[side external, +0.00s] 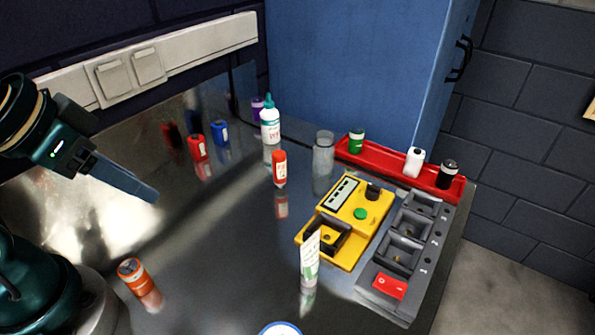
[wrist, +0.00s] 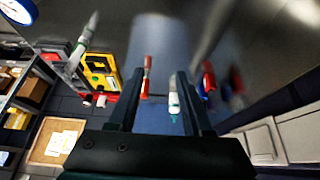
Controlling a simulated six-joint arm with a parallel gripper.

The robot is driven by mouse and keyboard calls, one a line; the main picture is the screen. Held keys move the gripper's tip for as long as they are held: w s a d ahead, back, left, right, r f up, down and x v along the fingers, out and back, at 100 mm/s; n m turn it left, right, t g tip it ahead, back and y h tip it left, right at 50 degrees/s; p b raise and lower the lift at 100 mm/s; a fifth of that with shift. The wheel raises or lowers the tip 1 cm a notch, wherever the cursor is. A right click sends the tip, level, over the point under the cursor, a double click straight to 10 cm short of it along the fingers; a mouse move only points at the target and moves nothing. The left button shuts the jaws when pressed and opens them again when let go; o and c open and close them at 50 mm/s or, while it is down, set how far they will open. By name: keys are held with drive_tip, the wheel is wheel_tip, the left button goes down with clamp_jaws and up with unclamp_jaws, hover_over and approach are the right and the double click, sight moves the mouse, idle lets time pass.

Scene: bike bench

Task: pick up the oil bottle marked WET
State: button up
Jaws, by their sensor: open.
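A white bottle with a teal nozzle cap (side external: 270,126) stands upright at the back middle of the bench. Its label has red lettering too small to read for certain. It also shows between my fingers in the wrist view (wrist: 174,103). A red bottle with a white label (side external: 279,168) stands in front of it and also shows in the wrist view (wrist: 147,75). I cannot read which bottle says WET. My gripper (side external: 150,195) is open and empty, above the bench at the left, well apart from both bottles.
Red (side external: 197,149), blue (side external: 219,132) and purple (side external: 257,106) containers stand at the back left. A clear cup (side external: 323,153), yellow device (side external: 343,250), grey tray (side external: 433,255), red tray (side external: 385,163), white tube (side external: 310,258) and orange can (side external: 134,272) stand around. The middle left is clear.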

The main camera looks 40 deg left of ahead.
drive_tip(key=shift+o, duration=0.3)
drive_tip(key=o, duration=0.6)
drive_tip(key=shift+c, duration=0.2)
drive_tip(key=w+a+r+t+y, duration=0.15)
drive_tip(key=w+r+t, duration=0.45)
drive_tip(key=w+r, duration=0.6)
drive_tip(key=m+t+h, duration=0.2)
drive_tip(key=t+h, duration=0.1)
drive_tip(key=t, duration=0.1)
hover_over(263, 116)
drive_tip(key=d, duration=0.2)
wheel_tip(263, 116, down, 14)
drive_tip(key=r, duration=0.1)
drive_tip(key=f, duration=0.3)
drive_tip(key=a+f+g, duration=0.1)
drive_tip(key=f, duration=0.2)
drive_tip(key=a+f+n+g, duration=0.1)
drive_tip(key=f, duration=0.3)
drive_tip(key=shift+w+y, duration=0.2)
drive_tip(key=shift+y, duration=0.05)
drive_tip(key=shift+x, duration=2.35)
